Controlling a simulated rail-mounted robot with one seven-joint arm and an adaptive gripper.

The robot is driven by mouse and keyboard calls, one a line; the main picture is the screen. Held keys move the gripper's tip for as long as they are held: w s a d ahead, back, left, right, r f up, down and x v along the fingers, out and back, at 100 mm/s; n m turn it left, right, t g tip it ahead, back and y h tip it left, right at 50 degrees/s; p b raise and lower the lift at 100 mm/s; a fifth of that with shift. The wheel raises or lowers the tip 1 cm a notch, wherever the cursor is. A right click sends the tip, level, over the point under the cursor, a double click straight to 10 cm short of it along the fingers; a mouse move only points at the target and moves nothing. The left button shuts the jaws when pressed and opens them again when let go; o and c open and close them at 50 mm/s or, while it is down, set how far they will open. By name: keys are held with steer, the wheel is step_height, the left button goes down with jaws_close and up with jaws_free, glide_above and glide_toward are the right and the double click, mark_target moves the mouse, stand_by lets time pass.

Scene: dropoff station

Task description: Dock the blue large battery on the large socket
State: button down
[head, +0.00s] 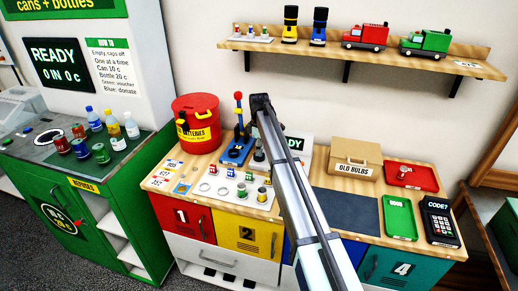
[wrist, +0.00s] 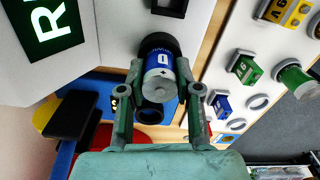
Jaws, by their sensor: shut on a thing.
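The blue battery (wrist: 158,82), with a white band and a silvery end, is between the fingers of my gripper (wrist: 159,66) in the wrist view. My gripper is shut on it. A round black socket (wrist: 160,40) shows right behind the battery; I cannot tell whether the battery is inside it or only in front of it. A second dark ring (wrist: 150,116) sits below the battery on a blue base (wrist: 100,86). In the head view my arm hides most of the gripper and the battery, beside the blue lever device (head: 237,150).
A white panel (head: 231,191) with several small batteries and rings lies in front of the device. A READY screen (head: 297,145) stands behind my arm. The red batteries bucket (head: 197,118) is to the left. A dark mat (head: 345,211) to the right is bare.

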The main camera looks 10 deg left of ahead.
steer(key=shift+f, duration=0.55)
steer(key=c, duration=1.1)
jaws_free()
steer(key=shift+r, duration=0.15)
steer(key=shift+r+p, duration=2.05)
steer(key=shift+r, duration=3.35)
